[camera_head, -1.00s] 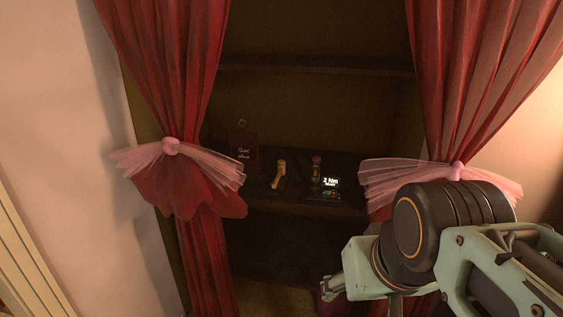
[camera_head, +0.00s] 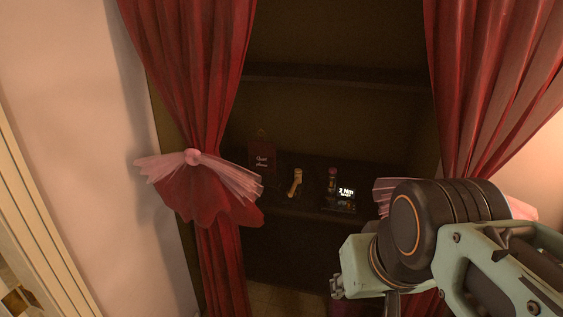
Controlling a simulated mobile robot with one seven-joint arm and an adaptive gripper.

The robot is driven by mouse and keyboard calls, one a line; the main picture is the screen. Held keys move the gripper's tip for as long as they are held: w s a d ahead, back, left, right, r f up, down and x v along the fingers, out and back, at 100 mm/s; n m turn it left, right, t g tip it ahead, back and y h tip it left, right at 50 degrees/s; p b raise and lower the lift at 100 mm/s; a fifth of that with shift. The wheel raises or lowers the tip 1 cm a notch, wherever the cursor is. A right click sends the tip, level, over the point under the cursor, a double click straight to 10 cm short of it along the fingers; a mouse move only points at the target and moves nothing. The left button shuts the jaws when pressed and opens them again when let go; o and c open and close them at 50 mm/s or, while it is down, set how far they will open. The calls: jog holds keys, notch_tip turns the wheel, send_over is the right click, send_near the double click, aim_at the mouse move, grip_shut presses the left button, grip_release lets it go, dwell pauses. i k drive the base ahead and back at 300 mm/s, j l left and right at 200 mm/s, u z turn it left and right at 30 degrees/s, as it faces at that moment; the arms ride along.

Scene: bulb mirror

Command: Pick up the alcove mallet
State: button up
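A small tan, mallet-like object (camera_head: 295,182) stands on a dark shelf (camera_head: 290,212) inside the curtained alcove. It looks slightly tilted, with its thicker end at the top. It is small and dim, so its details are hard to make out. My gripper (camera_head: 337,286) is at the lower right, in front of the alcove and below the shelf in the picture. It is well apart from the tan object. Only the end of the gripper shows past my wrist, and its opening cannot be made out. I see nothing held in it.
A dark red sign (camera_head: 262,158) stands left of the tan object. A small dark upright item (camera_head: 332,181) and a lit display (camera_head: 346,192) reading "2 Nm" stand to its right. Red curtains (camera_head: 190,70) with pink tulle ties flank the opening. An upper shelf (camera_head: 340,78) crosses above.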

aim_at(298, 172)
jog(key=i+z, duration=0.15)
jog(key=i, duration=0.3)
jog(key=i+j+z, duration=0.1)
jog(key=i, duration=0.4)
jog(key=j, duration=0.05)
